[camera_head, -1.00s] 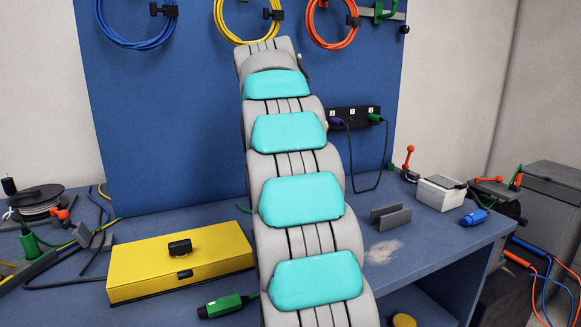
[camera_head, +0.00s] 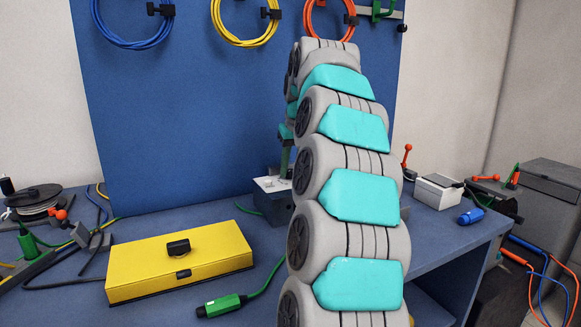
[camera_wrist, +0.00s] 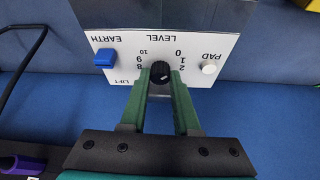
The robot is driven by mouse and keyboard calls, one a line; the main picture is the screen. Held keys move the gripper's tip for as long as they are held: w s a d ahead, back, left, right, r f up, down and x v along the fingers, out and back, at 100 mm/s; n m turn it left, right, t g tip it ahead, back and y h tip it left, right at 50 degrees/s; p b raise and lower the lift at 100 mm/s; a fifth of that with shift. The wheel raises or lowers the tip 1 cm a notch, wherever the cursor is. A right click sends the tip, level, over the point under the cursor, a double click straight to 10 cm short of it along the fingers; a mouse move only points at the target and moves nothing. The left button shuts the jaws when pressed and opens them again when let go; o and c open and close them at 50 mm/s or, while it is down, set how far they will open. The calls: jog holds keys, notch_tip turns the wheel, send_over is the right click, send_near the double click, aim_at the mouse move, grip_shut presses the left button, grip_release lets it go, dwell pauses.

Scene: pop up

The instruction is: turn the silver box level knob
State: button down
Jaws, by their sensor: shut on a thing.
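The level knob (camera_wrist: 160,72) is a black round knob on the white panel (camera_wrist: 113,74) of the silver box (camera_wrist: 95,12), seen upside down in the wrist view. Numbers ring it and the word LEVEL is printed beyond it. My gripper (camera_wrist: 160,84) has its green fingers shut on the knob, one on each side. In the head view the box's white panel (camera_head: 270,184) shows just left of my arm, and the arm hides most of the gripper and the knob.
On the panel are a blue switch (camera_wrist: 105,58) and a white button (camera_wrist: 208,70). A yellow box (camera_head: 215,250) and a green connector (camera_head: 222,305) lie left of my arm. A white box (camera_head: 438,191) and a blue connector (camera_head: 471,216) sit at the right.

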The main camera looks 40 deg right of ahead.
jog(key=shift+n, duration=0.6)
jog(key=c, duration=0.6)
grip_release()
jog(key=shift+y, duration=0.3)
jog(key=shift+c, duration=0.2)
